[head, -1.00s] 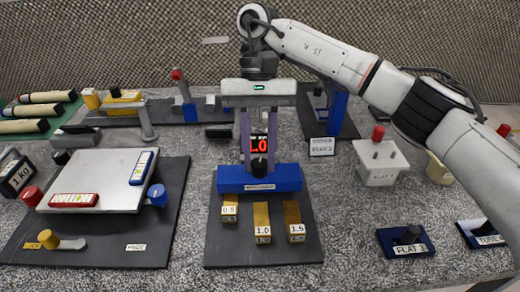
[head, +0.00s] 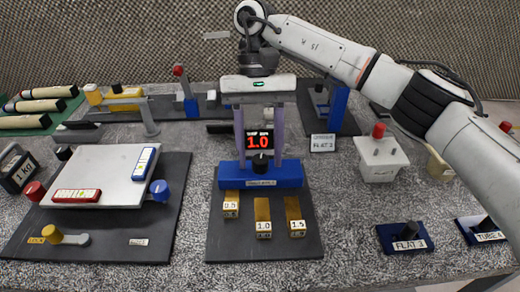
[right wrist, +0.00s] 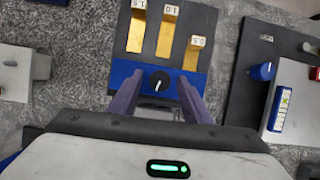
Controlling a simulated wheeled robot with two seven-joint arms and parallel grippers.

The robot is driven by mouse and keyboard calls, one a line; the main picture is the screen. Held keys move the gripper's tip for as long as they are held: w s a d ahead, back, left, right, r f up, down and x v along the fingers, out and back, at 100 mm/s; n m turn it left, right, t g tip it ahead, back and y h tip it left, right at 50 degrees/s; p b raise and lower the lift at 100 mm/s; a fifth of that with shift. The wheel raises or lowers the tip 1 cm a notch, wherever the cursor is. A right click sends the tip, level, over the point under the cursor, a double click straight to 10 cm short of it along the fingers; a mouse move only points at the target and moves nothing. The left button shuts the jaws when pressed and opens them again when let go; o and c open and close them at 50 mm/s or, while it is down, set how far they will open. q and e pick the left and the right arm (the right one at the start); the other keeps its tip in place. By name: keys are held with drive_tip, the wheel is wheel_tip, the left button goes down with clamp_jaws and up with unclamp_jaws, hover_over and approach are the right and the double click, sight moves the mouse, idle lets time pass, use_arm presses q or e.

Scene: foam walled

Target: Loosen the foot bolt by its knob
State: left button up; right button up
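A black knob (head: 260,162) stands on a blue block (head: 284,178) at the middle of a dark base plate. The block's label is too small to read, so I cannot tell whether this knob is the foot bolt's. My right gripper (head: 259,156) hangs over the block with its purple fingers pointing down. It is open and empty. In the right wrist view the knob (right wrist: 160,82) with a white mark lies between the fingertips (right wrist: 160,90), with a gap on each side. Contact cannot be judged. My left gripper is not in view.
A red display (head: 259,140) reads 1.0 behind the fingers. Brass weights (head: 263,215) lie in front of the block. A fixture with a light plate (head: 100,177), a red knob and a blue knob (head: 159,192) stands left. A white block (head: 381,160) stands right.

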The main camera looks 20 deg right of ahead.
use_arm(q)
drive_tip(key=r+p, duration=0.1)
drive_tip(key=p, duration=0.1)
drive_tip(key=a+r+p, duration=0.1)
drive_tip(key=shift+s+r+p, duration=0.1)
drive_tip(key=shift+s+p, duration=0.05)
drive_tip(key=shift+p, duration=0.2)
use_arm(e)
drive_tip(key=v, duration=1)
drive_tip(key=shift+w+r, duration=0.1)
